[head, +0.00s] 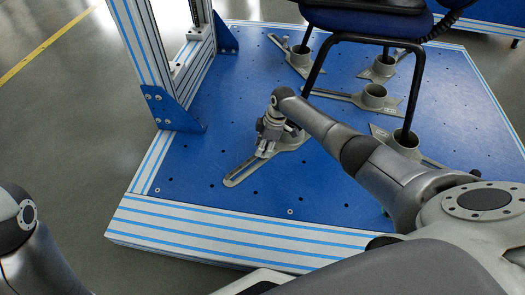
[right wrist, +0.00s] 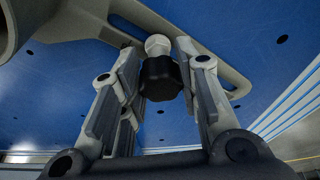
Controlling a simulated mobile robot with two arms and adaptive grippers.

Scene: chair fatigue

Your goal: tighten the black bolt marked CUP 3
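A black bolt (right wrist: 160,78) with a pale metal end stands at the slot of a grey cup plate in the right wrist view. No CUP 3 marking is legible. My right gripper (right wrist: 157,52) has one finger on each side of the bolt, with a gap visible on both sides. In the head view my right gripper (head: 266,150) points down over the slotted grey plate (head: 242,172) and hides the bolt. The curved edge of a grey cup (right wrist: 12,28) shows at the upper left of the wrist view. My left gripper is out of view.
Several other grey cups on slotted plates, including one (head: 374,92), sit on the blue platform (head: 200,165). A chair (head: 370,22) with black legs stands over them. A blue-and-white upright frame (head: 150,60) rises at the left. The platform's front is clear.

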